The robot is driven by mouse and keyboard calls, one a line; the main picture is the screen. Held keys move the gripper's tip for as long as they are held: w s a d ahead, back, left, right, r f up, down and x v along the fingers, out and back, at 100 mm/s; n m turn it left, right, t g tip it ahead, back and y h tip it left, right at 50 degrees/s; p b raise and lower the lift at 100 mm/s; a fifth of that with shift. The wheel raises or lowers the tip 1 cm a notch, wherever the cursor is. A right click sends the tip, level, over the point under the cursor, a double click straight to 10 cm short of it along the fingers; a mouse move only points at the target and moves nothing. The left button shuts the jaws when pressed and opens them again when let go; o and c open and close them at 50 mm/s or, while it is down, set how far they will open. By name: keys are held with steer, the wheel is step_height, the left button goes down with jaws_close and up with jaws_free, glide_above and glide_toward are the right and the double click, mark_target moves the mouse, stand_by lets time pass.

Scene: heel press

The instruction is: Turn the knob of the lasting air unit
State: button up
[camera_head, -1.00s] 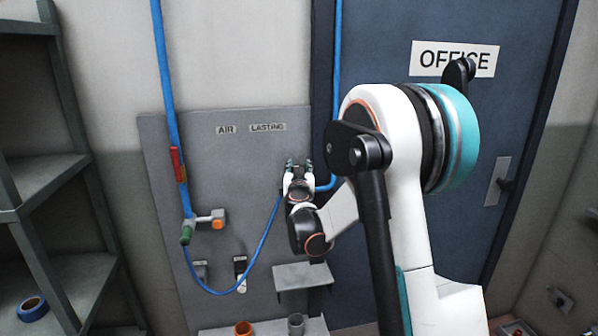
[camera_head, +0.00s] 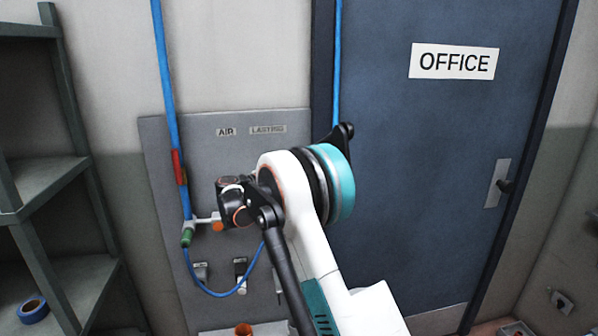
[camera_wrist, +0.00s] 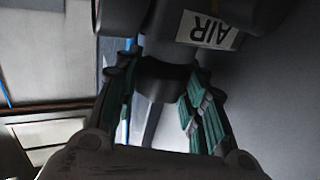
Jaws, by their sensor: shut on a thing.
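In the wrist view my gripper (camera_wrist: 160,88) has its teal-padded fingers on both sides of a dark round knob (camera_wrist: 165,72) and is shut on it. The knob sits against the larger dark body of the air unit (camera_wrist: 160,18). An "AIR" label (camera_wrist: 208,30) shows upside down beside it. In the head view my wrist and arm hide the knob, the fingers and most of the unit. The "AIR" label (camera_head: 226,132) and "LASTING" label (camera_head: 268,129) are on the grey panel above my wrist. The knob's turn angle cannot be told.
The grey panel (camera_head: 165,150) carries a blue hose (camera_head: 168,95), a red piece (camera_head: 178,167), and a fitting with a green end (camera_head: 187,237) and an orange end (camera_head: 217,227) close to my wrist. A shelf rack (camera_head: 30,215) stands left, an office door (camera_head: 430,160) right.

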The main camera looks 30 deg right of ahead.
steer(key=shift+m+g+p, duration=0.35)
steer(key=shift+m+g, duration=1.35)
steer(key=shift+g, duration=1)
steer(key=o, duration=0.8)
steer(key=a, duration=0.2)
steer(key=w+a, duration=0.1)
steer(key=a, duration=0.4)
steer(key=shift+w+a, duration=0.15)
steer(key=shift+r, duration=0.15)
